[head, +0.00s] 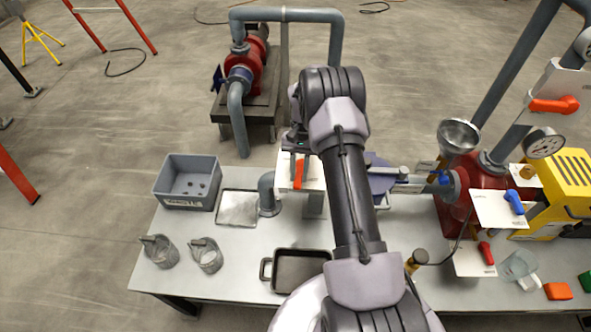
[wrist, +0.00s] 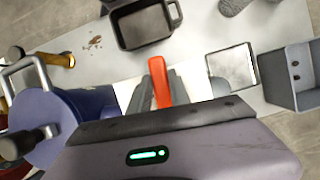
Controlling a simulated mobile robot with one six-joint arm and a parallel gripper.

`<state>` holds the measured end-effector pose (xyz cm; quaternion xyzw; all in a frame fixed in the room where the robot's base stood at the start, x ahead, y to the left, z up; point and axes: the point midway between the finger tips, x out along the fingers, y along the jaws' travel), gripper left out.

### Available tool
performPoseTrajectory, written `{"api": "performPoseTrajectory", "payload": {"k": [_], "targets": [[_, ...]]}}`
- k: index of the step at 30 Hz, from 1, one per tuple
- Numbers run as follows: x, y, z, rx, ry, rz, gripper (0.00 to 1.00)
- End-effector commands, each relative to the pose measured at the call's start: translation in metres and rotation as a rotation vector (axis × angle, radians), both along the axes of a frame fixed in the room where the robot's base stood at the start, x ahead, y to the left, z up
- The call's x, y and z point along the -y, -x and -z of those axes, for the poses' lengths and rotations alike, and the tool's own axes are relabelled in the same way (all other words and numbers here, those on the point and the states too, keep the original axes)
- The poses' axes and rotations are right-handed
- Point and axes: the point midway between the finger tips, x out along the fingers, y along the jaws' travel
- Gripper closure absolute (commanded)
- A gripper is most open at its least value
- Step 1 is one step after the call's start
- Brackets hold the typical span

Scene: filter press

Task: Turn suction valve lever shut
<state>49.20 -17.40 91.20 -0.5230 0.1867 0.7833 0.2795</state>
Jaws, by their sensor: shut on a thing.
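An orange-red lever (head: 298,173) lies against a white plate (head: 313,172) above the left-middle of the table. I take it to be the suction valve lever, though I cannot read its label. My gripper (head: 297,148) is over the lever's upper end in the head view, partly hidden by my arm. In the wrist view the lever (wrist: 160,83) sticks out from between the grey fingers of my gripper (wrist: 166,92), which are shut on it. It points toward the black tray side of the table. The valve body behind the plate is mostly hidden.
A black tray (head: 300,268) lies at the table's front. A grey bin (head: 188,182) and flat metal tray (head: 238,208) are left. A blue round body (wrist: 85,125) is close beside my gripper. Other levers, a funnel (head: 459,135) and a yellow unit (head: 569,178) crowd the right.

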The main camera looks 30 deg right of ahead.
Motion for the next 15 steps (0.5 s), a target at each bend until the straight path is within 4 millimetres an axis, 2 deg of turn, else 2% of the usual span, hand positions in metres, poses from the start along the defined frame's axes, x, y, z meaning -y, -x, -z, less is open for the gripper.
{"api": "performPoseTrajectory", "payload": {"k": [15], "targets": [[0.005,0.0032,-0.0002,0.001,0.002,-0.108,1.0]]}}
